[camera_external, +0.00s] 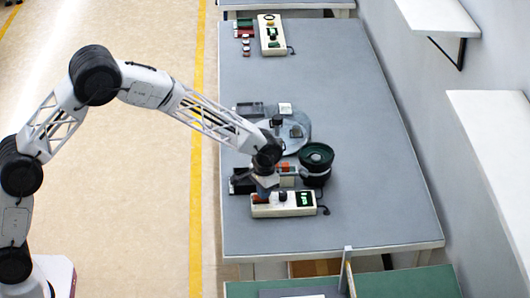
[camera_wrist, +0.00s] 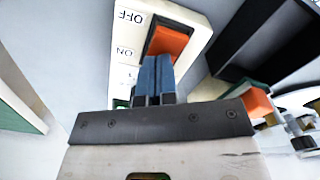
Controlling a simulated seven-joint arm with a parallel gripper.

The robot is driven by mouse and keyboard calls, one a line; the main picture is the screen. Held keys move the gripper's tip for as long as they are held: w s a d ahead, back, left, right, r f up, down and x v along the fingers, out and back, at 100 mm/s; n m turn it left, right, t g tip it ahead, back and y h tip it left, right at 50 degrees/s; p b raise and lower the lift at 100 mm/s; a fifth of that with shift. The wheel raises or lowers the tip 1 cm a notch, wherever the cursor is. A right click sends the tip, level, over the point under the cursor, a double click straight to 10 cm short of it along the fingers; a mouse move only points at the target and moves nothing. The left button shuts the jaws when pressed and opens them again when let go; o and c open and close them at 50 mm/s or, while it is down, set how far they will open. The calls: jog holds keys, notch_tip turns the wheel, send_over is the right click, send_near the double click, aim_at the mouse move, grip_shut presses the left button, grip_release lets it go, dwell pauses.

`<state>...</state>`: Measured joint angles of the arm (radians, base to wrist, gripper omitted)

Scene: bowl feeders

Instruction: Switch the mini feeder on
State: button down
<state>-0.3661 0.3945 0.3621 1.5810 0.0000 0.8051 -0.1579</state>
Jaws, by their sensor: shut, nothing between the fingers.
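A cream control box (camera_external: 288,211) lies near the front end of the grey table, beside a small feeder with a dark green bowl (camera_external: 316,154). In the wrist view the control box (camera_wrist: 128,35) fills the upper middle, with upside-down OFF and ON labels next to an orange-red rocker switch (camera_wrist: 170,41). My gripper (camera_external: 263,195) is over the left end of the box. In the wrist view its blue fingers (camera_wrist: 154,62) are shut and empty, with the tips at the switch's lower edge, on the ON side. Whether they touch it I cannot tell; they hide that edge.
A larger round grey feeder (camera_external: 293,120) stands behind my wrist. A dark tray (camera_wrist: 262,42) is right of the box in the wrist view. Another control box (camera_external: 272,35) lies at the table's far end. The right side of the grey table (camera_external: 375,190) is clear.

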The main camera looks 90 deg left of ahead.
jog(key=shift+r, duration=3.4)
jog(key=s+d+r+m+t, duration=0.1)
jog(key=s+d+r+m, duration=0.2)
jog(key=s+d+r, duration=1.9)
jog(key=s+d+m, duration=0.1)
jog(key=s+d, duration=0.2)
jog(key=s, duration=0.7)
jog(key=s+d+f+m+t, duration=0.1)
jog(key=s+d, duration=0.2)
jog(key=s, duration=0.7)
jog(key=s+d+f+m, duration=0.1)
jog(key=s+d, duration=0.3)
jog(key=s, duration=0.6)
jog(key=shift+s+t, duration=0.3)
jog(key=shift+s, duration=0.05)
